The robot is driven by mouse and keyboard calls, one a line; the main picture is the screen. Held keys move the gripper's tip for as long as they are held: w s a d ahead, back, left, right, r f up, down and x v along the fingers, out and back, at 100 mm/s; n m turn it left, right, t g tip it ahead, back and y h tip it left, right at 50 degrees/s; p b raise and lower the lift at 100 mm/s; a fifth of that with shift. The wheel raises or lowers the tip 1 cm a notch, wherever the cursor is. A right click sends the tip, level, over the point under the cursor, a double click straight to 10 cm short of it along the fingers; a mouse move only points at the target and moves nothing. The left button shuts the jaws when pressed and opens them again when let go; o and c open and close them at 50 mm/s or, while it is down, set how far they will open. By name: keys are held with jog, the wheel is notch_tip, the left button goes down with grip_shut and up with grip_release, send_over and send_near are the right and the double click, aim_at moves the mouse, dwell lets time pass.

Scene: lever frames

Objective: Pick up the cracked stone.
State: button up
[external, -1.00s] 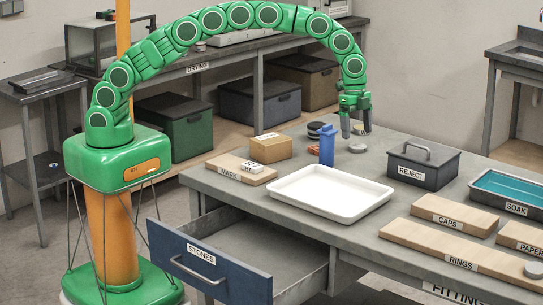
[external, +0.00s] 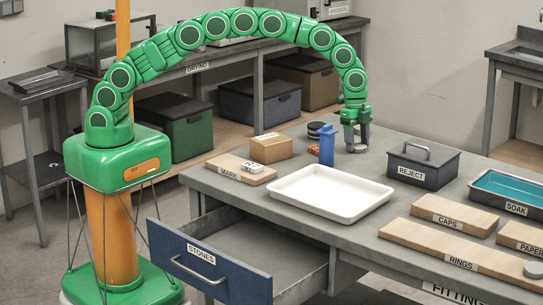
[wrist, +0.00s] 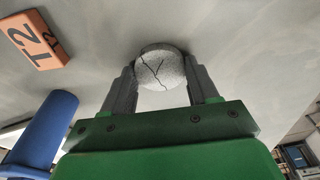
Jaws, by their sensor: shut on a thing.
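The cracked stone (wrist: 162,68) is a round, pale grey speckled disc with dark branching cracks across its face. In the wrist view it sits between the two grey fingers of my gripper (wrist: 163,88), which are shut on it from both sides. In the external view my gripper (external: 356,142) is low at the far side of the table, right of the blue container, with the stone mostly hidden by the fingers. I cannot tell whether the stone still touches the table.
The blue container (external: 327,144) stands close left of my gripper; an orange block marked T2 (wrist: 34,38) lies nearby. A white tray (external: 292,212) is in front. The dark REJECT box (external: 424,170) stands right. The STONES drawer (external: 209,262) is open.

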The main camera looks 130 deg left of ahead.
aim_at(356, 146)
jog(key=shift+r, duration=0.1)
jog(key=shift+r, duration=1.4)
jog(key=shift+s+d+r, duration=0.3)
jog(key=shift+s+r, duration=0.15)
jog(key=shift+r, duration=0.3)
jog(key=shift+s+d+r, duration=1.25)
jog(key=shift+s+r, duration=0.15)
jog(key=shift+s, duration=0.35)
jog(key=shift+s+d+r, duration=1.2)
jog(key=shift+s+r, duration=0.25)
jog(key=shift+s, duration=0.35)
jog(key=shift+s+d+r, duration=1.25)
jog(key=shift+s+r, duration=0.15)
jog(key=shift+s, duration=0.35)
